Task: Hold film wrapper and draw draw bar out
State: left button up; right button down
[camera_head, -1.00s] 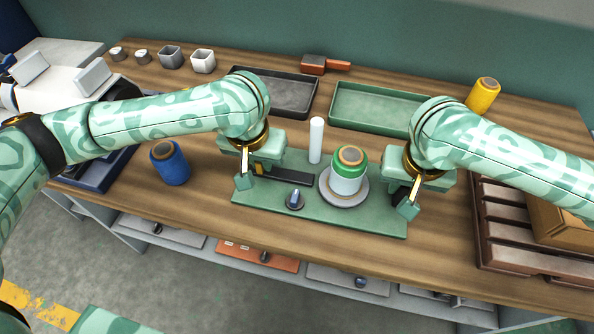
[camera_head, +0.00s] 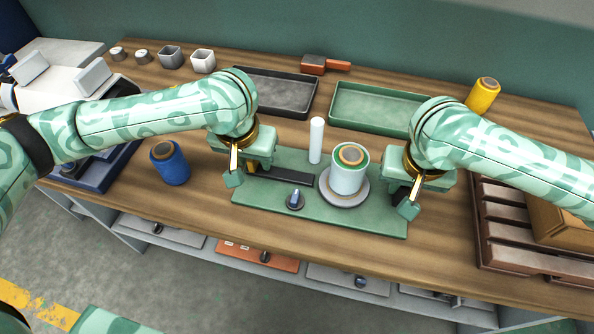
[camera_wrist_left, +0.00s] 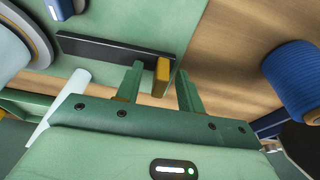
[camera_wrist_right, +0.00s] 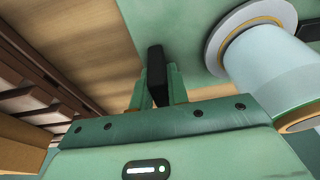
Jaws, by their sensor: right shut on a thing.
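The film wrapper is a green base (camera_head: 330,222) on the bench, with a dark slot (camera_head: 288,174), a white post (camera_head: 316,140) and a round plate carrying a spool (camera_head: 347,178). The spool looks pale nearly all over, with a green rim. I take the yellow block (camera_wrist_left: 162,75) at the slot's outer end for the draw bar's grip. My left gripper (camera_wrist_left: 160,80) has its fingers apart on either side of it, with a clear gap on the right. My right gripper (camera_wrist_right: 156,88) is shut on the black grip (camera_wrist_right: 156,72) at the base's right end.
A blue spool (camera_head: 169,162) stands left of the base. A dark tray (camera_head: 275,92) and a green tray (camera_head: 378,108) lie behind, with a yellow spool (camera_head: 483,95) at back right. A brown rack (camera_head: 500,225) is at the right. Bench is clear in front.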

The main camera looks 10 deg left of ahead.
pick_arm(q)
jog(key=v, duration=0.7)
jog(key=shift+r, duration=0.35)
jog(key=shift+s, duration=0.1)
jog(key=o, duration=0.6)
jog(key=shift+c, duration=0.2)
jog(key=w+v, duration=0.2)
jog(key=v, duration=0.5)
jog(key=shift+s+r, duration=0.15)
jog(key=shift+r, duration=0.45)
pick_arm(e)
jog(key=c, duration=1.3)
grip_release()
jog(key=shift+r, duration=0.1)
